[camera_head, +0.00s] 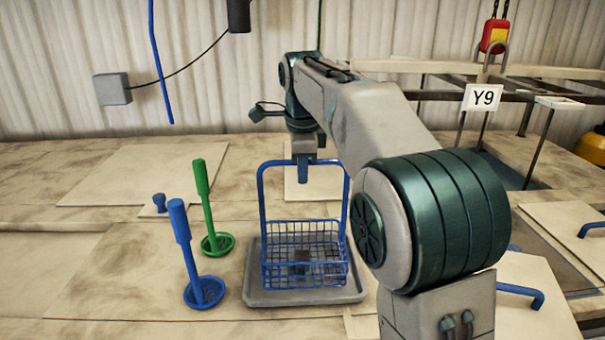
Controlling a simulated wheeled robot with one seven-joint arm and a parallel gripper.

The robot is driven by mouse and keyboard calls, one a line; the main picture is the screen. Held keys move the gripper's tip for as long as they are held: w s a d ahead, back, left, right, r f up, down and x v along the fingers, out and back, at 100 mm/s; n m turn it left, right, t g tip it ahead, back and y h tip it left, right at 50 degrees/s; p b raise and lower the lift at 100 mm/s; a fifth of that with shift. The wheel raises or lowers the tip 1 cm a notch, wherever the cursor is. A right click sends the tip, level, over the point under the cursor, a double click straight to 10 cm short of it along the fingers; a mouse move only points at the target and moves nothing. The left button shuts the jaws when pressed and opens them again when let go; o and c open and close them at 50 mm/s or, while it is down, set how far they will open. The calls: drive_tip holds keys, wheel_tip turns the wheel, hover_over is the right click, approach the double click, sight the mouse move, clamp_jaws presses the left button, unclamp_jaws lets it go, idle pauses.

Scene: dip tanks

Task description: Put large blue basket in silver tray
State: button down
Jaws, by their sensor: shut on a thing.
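The large blue basket (279,268) is a wire basket with a tall arched handle. It stands upright over the silver tray (256,299), within its rim as seen from here. I cannot tell whether its bottom touches the tray. A small dark block shows inside the basket. My gripper (303,178) is at the top of the handle, shut on it. The fingertips are small in this view and partly merge with the blue handle.
A blue long-handled dipper (191,255) and a green one (205,210) stand left of the tray. A small blue knob (159,202) sits on a lid behind them. A Y9 sign (482,97) and metal rack stand at right. The counter's left front is clear.

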drive_tip(key=shift+f, duration=0.75)
drive_tip(key=c, duration=1.5)
unclamp_jaws()
drive_tip(key=shift+o, duration=0.2)
wheel_tip(320, 180, up, 12)
drive_tip(key=s, duration=0.2)
drive_tip(key=shift+s, duration=0.15)
